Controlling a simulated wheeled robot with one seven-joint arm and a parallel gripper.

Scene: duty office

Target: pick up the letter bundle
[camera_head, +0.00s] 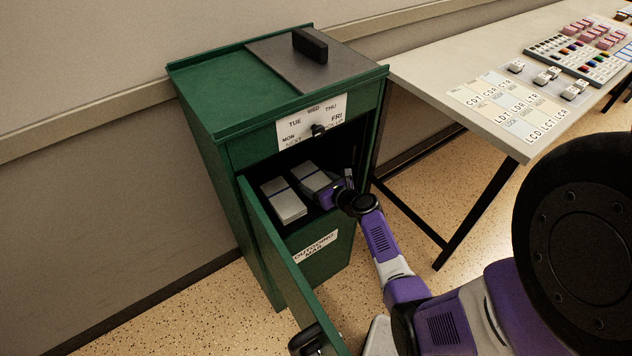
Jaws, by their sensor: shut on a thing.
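Two pale letter bundles with dark bands lie side by side inside the open green cabinet. The left bundle (284,203) is in plain view and apart from my gripper. The right bundle (314,180) is at my gripper (334,193), which reaches in from the right and is shut on it. The fingertips are mostly hidden by the purple wrist housing, so the exact grip does not show. I cannot tell whether the held bundle is lifted or resting on the cabinet floor.
The green cabinet (215,150) has its door (285,275) swung open toward me, left of my arm. A weekday dial plate (312,122) is above the opening. A table (440,75) with labelled cards and switch panels stands at the right. Speckled floor (195,318) is clear at lower left.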

